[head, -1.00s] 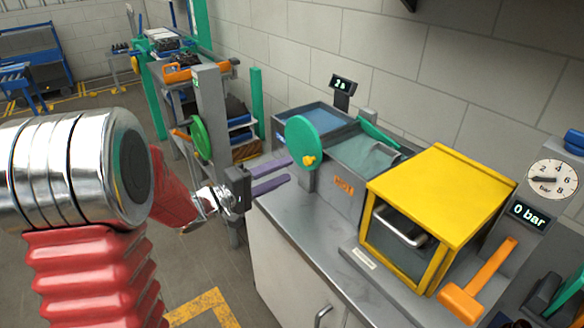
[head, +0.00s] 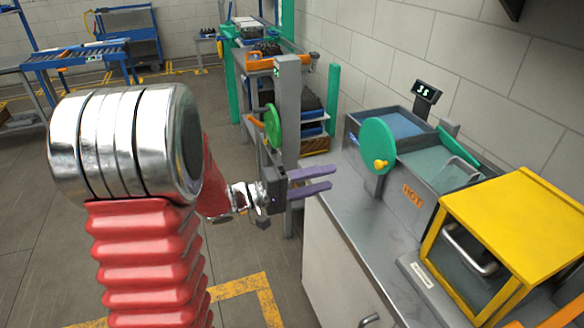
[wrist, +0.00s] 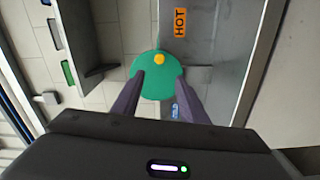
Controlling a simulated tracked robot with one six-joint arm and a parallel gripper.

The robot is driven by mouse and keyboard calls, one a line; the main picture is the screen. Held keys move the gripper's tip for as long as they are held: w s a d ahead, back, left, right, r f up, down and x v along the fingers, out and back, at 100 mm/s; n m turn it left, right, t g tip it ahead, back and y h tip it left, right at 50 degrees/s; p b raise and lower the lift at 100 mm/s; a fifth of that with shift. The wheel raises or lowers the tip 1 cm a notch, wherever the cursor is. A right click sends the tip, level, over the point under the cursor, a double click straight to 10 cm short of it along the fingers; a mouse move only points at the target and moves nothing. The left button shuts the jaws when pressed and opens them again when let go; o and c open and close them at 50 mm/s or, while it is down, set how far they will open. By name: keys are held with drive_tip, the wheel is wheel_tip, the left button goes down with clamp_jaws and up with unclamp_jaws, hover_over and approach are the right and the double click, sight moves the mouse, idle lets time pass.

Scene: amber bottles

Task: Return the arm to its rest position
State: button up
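My gripper (head: 312,182) is at the middle of the head view, with two purple fingers pointing right. The fingers are apart with nothing between them. In the wrist view my gripper (wrist: 157,95) also shows its two fingers spread, with a green disc seen beyond the gap. The gripper is in the air near the left end of the grey bench. My arm is bent, with its red bellows and chrome joint at the left of the head view. No amber bottle can be made out.
A green disc with a yellow knob (head: 378,146) stands on the bench (head: 352,205) by a bath marked HOT (head: 413,196). A yellow-framed cabinet (head: 520,220) is at the right. A grey post (head: 288,110) and a green wheel (head: 272,126) stand behind the gripper. Floor (head: 40,240) at left is open.

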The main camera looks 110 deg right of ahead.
drive_tip(key=shift+w, duration=0.1)
idle(0.4)
drive_tip(key=w+n+t+h, duration=0.3)
drive_tip(key=w+t, duration=0.2)
drive_tip(key=w, duration=1.6)
drive_tip(key=w+a+f+n+t+h, duration=0.1)
drive_tip(key=w+a+n+t, duration=0.25)
drive_tip(key=w, duration=0.65)
drive_tip(key=w+a+n+t+h, duration=0.15)
drive_tip(key=w+a+t, duration=0.3)
drive_tip(key=w, duration=0.65)
drive_tip(key=w+a+n+t+y, duration=0.3)
drive_tip(key=w+a+n+t, duration=0.3)
drive_tip(key=w+a, duration=0.95)
drive_tip(key=w+a+r+n+t+y, duration=0.1)
drive_tip(key=a+n+t+y, duration=0.1)
drive_tip(key=a, duration=0.7)
drive_tip(key=w+a+r+n+t+y, duration=0.1)
drive_tip(key=a+n+t+y, duration=0.1)
drive_tip(key=a, duration=0.8)
drive_tip(key=shift+a+r+n+t, duration=0.15)
drive_tip(key=shift+r+n+t, duration=0.15)
drive_tip(key=shift+r+n, duration=0.1)
